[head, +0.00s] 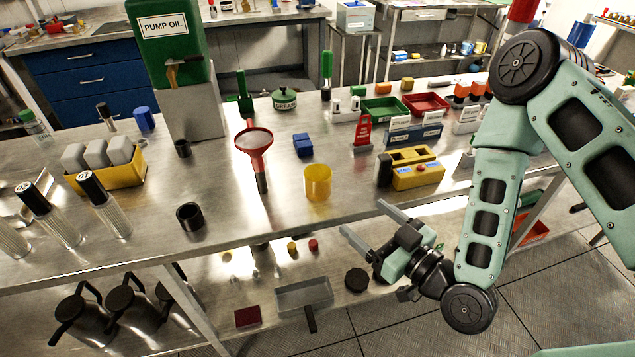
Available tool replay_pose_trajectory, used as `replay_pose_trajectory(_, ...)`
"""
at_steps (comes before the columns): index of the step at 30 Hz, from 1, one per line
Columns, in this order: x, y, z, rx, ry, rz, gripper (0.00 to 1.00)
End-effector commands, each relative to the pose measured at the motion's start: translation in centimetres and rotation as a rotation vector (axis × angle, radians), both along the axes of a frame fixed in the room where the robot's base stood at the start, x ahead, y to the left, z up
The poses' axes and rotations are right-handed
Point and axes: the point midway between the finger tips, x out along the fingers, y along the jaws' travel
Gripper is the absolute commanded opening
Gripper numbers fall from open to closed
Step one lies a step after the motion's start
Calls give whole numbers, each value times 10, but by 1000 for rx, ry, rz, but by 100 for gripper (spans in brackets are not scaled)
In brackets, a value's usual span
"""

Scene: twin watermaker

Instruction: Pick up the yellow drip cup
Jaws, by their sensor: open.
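The yellow drip cup (318,183) stands upright on the metal bench top, near its front edge and around the middle of the head view. Its top is open and nothing touches it. My gripper (366,222) is open and empty, in front of the bench edge, to the lower right of the cup. Its two fingers point up and left, apart from the cup.
A black cup (190,216) is at the front left. A lower shelf holds a grey pan (303,294).

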Motion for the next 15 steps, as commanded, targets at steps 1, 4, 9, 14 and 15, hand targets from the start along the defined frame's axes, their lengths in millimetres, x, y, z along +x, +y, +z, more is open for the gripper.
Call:
replay_pose_trajectory(1, 0, -2, 0, 9, -6, -9, 79)
replay_pose_trajectory(4, 3, 0, -2, 10, -13, -11, 79)
replay_pose_trajectory(9, 12, 9, -4, 6, -16, -6, 79)
replay_pose_trajectory(14, 23, 15, -4, 17, -18, -17, 79)
replay_pose_trajectory(15, 26, 16, -5, 18, -18, -18, 79)
